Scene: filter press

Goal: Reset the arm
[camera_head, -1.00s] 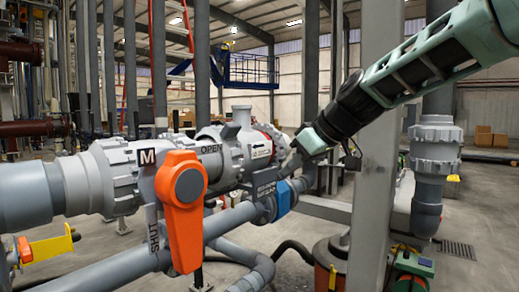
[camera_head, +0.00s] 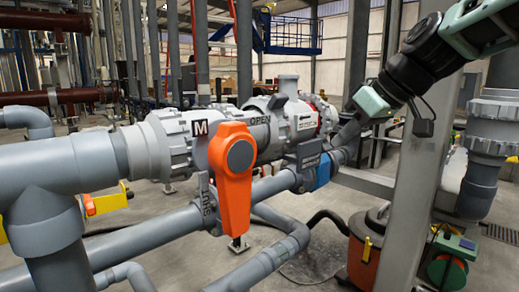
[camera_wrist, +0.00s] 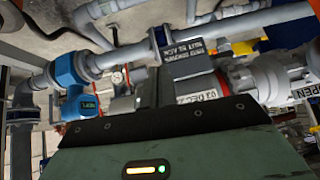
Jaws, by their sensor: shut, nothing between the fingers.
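My arm enters at the upper right of the head view, and my gripper (camera_head: 346,134) points down and left. It is shut and empty, just right of a grey sign plate (camera_head: 308,155) on the pipework. I cannot tell whether it touches anything. In the wrist view my green gripper housing (camera_wrist: 180,150) fills the bottom. The sign plate's upside-down text (camera_wrist: 185,48) shows beyond it.
An orange valve handle (camera_head: 232,180) hangs down toward SHUT at picture centre. A blue fitting (camera_head: 323,170) sits on the lower pipe, and also shows in the wrist view (camera_wrist: 68,70). A grey steel post (camera_head: 418,180) stands close to my arm. A red-orange drum (camera_head: 366,262) stands below.

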